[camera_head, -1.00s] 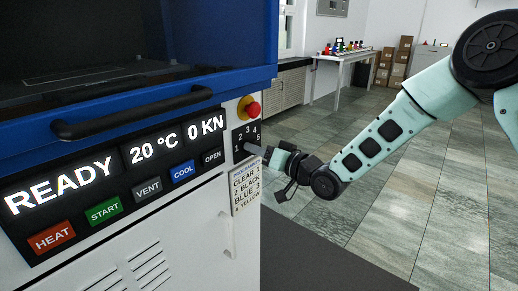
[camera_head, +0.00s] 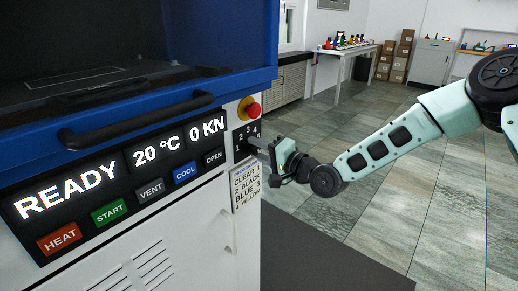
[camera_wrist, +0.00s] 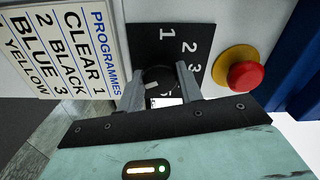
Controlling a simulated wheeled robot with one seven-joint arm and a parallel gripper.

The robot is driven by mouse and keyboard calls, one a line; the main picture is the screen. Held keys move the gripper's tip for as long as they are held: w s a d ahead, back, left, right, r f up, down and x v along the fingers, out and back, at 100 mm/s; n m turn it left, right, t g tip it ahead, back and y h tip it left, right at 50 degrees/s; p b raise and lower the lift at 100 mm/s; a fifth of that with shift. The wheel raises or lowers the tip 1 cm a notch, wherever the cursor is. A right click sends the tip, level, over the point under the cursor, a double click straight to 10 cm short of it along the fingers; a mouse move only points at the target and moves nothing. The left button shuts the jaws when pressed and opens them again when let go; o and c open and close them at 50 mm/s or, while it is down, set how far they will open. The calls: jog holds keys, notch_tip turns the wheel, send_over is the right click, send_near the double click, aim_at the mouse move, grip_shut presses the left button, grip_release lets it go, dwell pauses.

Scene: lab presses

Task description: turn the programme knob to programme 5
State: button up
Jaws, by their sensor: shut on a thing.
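The programme knob (camera_wrist: 158,78) is a dark round knob between my fingertips in the wrist view. The dial plate also shows in the head view (camera_head: 240,133), right of the display, with the knob hidden behind my fingers. My gripper (camera_wrist: 160,82) is shut on the knob, one finger on each side; it also shows in the head view (camera_head: 260,145). I cannot tell which number the knob points to.
A red emergency button (camera_wrist: 246,74) on a yellow base is close beside the dial. A programme card (camera_wrist: 70,48) listing colours and numbers hangs on its other side. The press's door handle (camera_head: 135,113) and buttons are to the left. The floor to the right is clear.

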jog(key=shift+f+m, duration=0.1)
jog(key=shift+m, duration=0.3)
jog(key=o, duration=1)
jog(key=shift+d, duration=0.1)
jog(key=v, duration=1.7)
jog(key=shift+b, duration=0.45)
jog(key=shift+s+d, duration=0.1)
jog(key=shift+s, duration=0.05)
